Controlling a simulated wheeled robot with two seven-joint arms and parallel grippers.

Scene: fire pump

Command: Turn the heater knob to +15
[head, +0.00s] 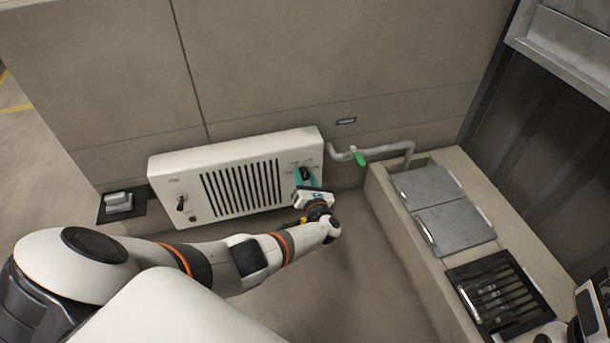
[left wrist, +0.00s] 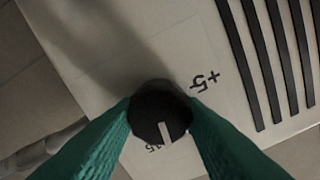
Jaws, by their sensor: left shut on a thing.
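The heater (head: 240,175) is a white box with dark vertical slots on the wall. Its black round knob (head: 305,173) is at the right end of the front panel, and it shows large in the left wrist view (left wrist: 158,108). My left gripper (head: 306,178) is shut on the knob, one teal finger on each side. The knob's white pointer line (left wrist: 164,131) is turned toward the bottom of the left wrist view. The "+5" label (left wrist: 205,82) is to the knob's upper right; a "15" label (left wrist: 156,148) shows below it, partly hidden by knob and fingers.
A switch (head: 181,203) is at the heater's left end. A grey pipe with a green-handled valve (head: 360,158) runs to the right. A ledge with grey lids (head: 455,232) and a black grate (head: 500,295) is on the right. Part of my right arm shows at the lower right edge.

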